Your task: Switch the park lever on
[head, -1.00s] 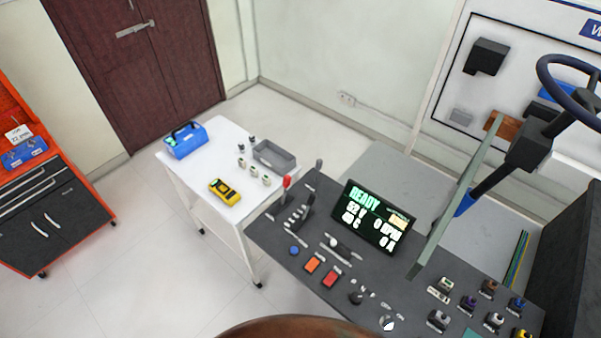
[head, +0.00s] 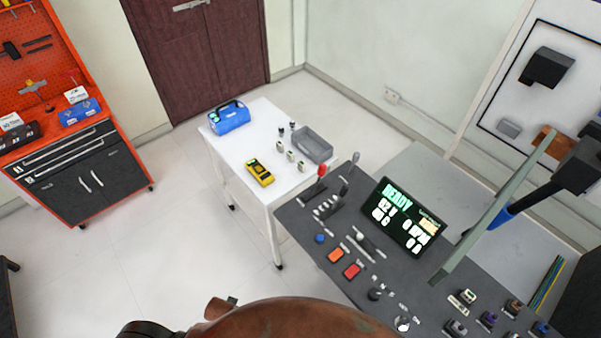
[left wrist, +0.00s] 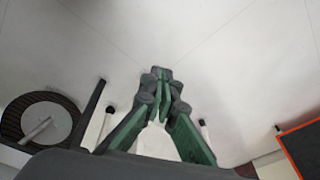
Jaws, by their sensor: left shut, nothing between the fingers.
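The dark console (head: 300,215) stands at the right of the head view. It carries a red-knobbed lever (head: 321,171) at its far left corner, a grey-topped lever (head: 350,163) beside that, and a white-knobbed lever (head: 361,238) below the screen. The labels are too small to read, so I cannot tell which is the park lever. My left gripper (left wrist: 162,78) shows in the left wrist view, shut and empty over pale floor, away from the console. My right gripper is in neither view.
A lit screen (head: 403,216) stands on the console, with buttons including an orange one (head: 336,256) in front. A white table (head: 225,150) with a yellow meter (head: 260,172), blue toolbox (head: 229,116) and grey bin (head: 313,146) adjoins it.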

